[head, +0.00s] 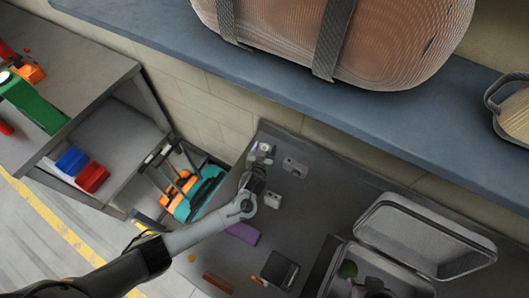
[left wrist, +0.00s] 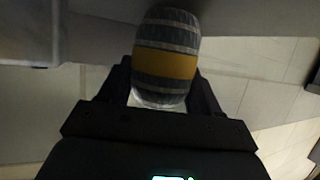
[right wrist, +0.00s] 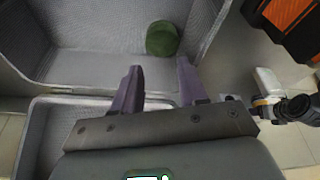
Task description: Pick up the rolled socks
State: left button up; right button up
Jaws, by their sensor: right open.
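The rolled socks (left wrist: 165,62) are a grey striped bundle with a yellow band in the left wrist view. My left gripper (left wrist: 163,92) has a finger against each side of the bundle and looks shut on it. In the head view my left gripper (head: 258,168) is near the back left corner of the grey table, with the small pale bundle (head: 263,150) at its tip. My right gripper (right wrist: 160,85) is open and empty in the right wrist view, over the open grey case. A dark green round item (right wrist: 162,38) lies in the case beyond its fingers.
The open case (head: 470,262) stands at the right of the table (head: 315,215). Small grey items (head: 294,167), a purple block (head: 243,233) and a dark square tray (head: 281,270) lie on the table. A blue-grey ledge (head: 290,95) with a large woven bag (head: 400,40) runs behind.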

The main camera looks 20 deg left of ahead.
pick_arm(q)
jog(key=c, duration=0.5)
jog(key=shift+r, duration=0.1)
